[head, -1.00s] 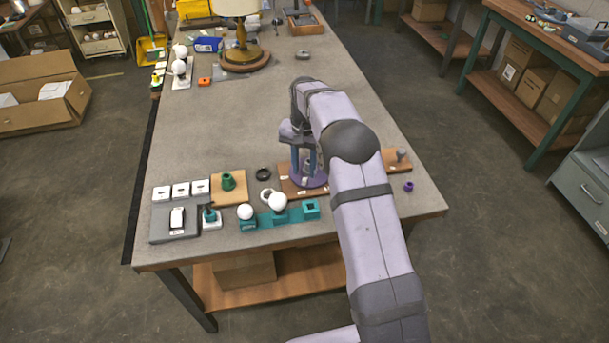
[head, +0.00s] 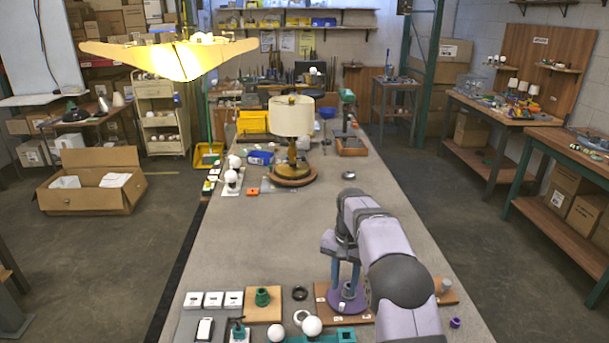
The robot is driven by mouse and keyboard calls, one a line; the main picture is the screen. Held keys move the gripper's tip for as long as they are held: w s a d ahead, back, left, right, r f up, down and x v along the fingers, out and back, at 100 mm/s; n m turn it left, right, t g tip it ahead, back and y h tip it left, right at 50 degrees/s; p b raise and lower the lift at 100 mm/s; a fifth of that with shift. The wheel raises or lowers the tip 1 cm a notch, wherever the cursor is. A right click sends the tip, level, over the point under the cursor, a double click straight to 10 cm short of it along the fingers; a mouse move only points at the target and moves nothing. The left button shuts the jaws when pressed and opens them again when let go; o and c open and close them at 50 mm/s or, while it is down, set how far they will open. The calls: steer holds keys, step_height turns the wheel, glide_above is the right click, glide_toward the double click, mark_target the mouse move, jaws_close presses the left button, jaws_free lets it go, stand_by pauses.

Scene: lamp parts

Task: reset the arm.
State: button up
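My gripper (head: 346,288) is at the near right part of the grey table (head: 285,235), pointing down. Its two bluish fingers stand apart, and it looks open. The fingertips are just over a round purple part (head: 334,306) on a brown board (head: 322,297). A small upright piece of that part shows between the fingers; whether the fingers touch it is too small to tell. My arm hides the right side of the part and the middle of the board.
Left of my gripper are a green part (head: 263,297) on a tan board, a black ring (head: 300,293) and a white bulb (head: 312,327). A lamp (head: 292,118) stands farther back. A yellow hanging shade (head: 178,57) is upper left. The table's middle is clear.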

steer(key=s+f+n, duration=0.1)
steer(key=s+n, duration=0.4)
steer(key=s, duration=2.8)
steer(key=shift+d+f+n, duration=0.15)
steer(key=shift+n, duration=0.25)
steer(key=shift+s, duration=0.1)
